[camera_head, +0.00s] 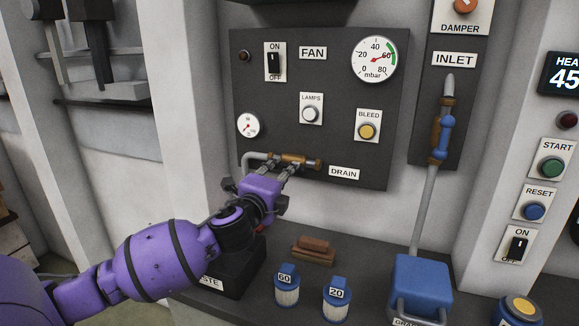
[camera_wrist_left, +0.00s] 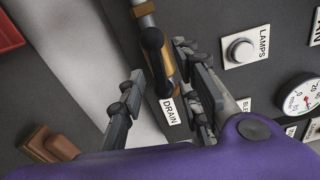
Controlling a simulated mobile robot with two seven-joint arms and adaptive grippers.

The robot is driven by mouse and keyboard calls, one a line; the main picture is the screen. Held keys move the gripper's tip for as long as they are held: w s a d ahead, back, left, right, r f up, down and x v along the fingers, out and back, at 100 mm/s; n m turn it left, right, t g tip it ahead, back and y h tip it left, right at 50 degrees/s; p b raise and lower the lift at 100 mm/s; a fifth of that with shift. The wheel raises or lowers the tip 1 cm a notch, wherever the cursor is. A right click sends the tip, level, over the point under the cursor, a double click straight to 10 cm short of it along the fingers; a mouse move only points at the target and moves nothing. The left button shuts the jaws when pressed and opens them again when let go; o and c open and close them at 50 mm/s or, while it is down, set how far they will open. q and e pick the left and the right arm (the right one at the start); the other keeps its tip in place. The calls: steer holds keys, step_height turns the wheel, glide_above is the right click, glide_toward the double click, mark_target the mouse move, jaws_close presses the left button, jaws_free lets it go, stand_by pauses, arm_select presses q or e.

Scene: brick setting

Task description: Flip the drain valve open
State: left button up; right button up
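The drain valve (camera_head: 297,159) is a brass-coloured fitting on a grey pipe, low on the dark panel. The DRAIN label (camera_head: 344,172) is to its right. My left gripper (camera_head: 281,171) is just below and in front of the valve. In the left wrist view the valve (camera_wrist_left: 155,50) shows between the two spread fingers (camera_wrist_left: 160,75), and the gripper looks open and empty. I cannot tell whether a finger touches the valve. My right gripper is not in view.
Above are the FAN switch (camera_head: 274,62), LAMPS button (camera_head: 311,113), BLEED button (camera_head: 367,131) and gauges. Below, the ledge holds a brown block (camera_head: 313,250), blue canisters (camera_head: 287,285) and a blue box (camera_head: 421,285). The INLET valve (camera_head: 442,135) stands to the right.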

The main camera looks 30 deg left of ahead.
arm_select(q)
steer(key=x, duration=0.4)
steer(key=shift+w+f, duration=0.1)
steer(key=shift+w, duration=0.35)
steer(key=shift+c, duration=0.3)
steer(key=c, duration=0.6)
steer(key=shift+f, duration=0.1)
jaws_close()
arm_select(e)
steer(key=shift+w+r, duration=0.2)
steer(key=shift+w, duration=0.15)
